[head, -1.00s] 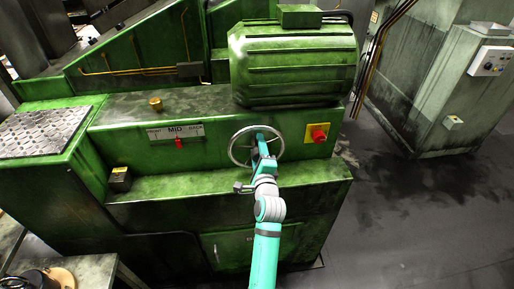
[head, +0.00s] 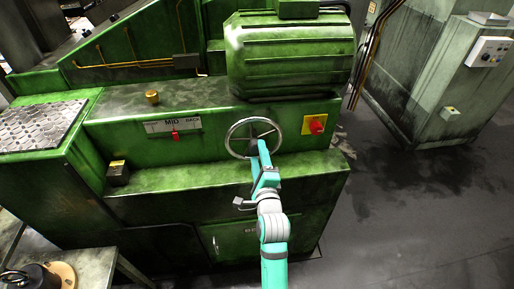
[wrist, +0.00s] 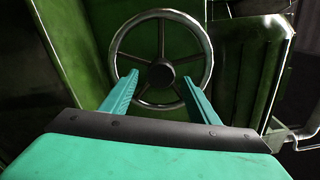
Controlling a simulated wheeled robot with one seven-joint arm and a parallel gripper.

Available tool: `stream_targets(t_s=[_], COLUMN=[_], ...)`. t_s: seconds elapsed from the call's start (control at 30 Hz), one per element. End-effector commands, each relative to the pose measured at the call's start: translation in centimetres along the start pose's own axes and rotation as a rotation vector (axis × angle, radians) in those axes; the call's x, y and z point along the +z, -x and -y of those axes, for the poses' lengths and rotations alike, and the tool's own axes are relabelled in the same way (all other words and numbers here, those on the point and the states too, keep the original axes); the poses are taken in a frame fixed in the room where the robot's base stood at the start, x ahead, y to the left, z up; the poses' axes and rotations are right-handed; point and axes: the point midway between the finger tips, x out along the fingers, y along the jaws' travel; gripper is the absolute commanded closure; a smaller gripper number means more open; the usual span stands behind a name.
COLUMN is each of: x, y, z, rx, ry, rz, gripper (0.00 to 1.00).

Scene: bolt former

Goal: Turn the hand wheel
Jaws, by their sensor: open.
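The hand wheel (head: 252,119) is a bare metal ring with spokes and a dark hub, on the front of the green machine. In the wrist view the wheel (wrist: 161,75) is seen face on, its rim and hub in clear view. My gripper (head: 258,146) is in front of the lower part of the wheel in the head view. In the wrist view my gripper (wrist: 160,97) is open, with one teal finger on each side of the hub, overlapping the lower rim. Nothing is between the fingertips. I cannot tell whether the fingers touch the wheel.
A red knob on a yellow plate (head: 314,125) is right of the wheel. A MID scale with a red pointer (head: 173,125) is to its left. A green ledge (head: 165,178) juts out below. Open dark floor (head: 400,220) lies to the right.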

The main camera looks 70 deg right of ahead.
Motion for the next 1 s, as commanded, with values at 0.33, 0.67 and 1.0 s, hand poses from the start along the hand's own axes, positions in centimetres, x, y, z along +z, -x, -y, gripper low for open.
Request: stream_targets(t_s=[0.33, 0.67, 1.0], x=[0.0, 0.0, 0.2], y=[2.5, 2.6, 2.6], z=[0.0, 0.0, -0.1], rx=[0.0, -0.001, 0.0], ry=[0.0, 0.0, 0.0], rz=[-0.001, -0.001, 0.002], gripper=[0.45, 0.45, 0.45])
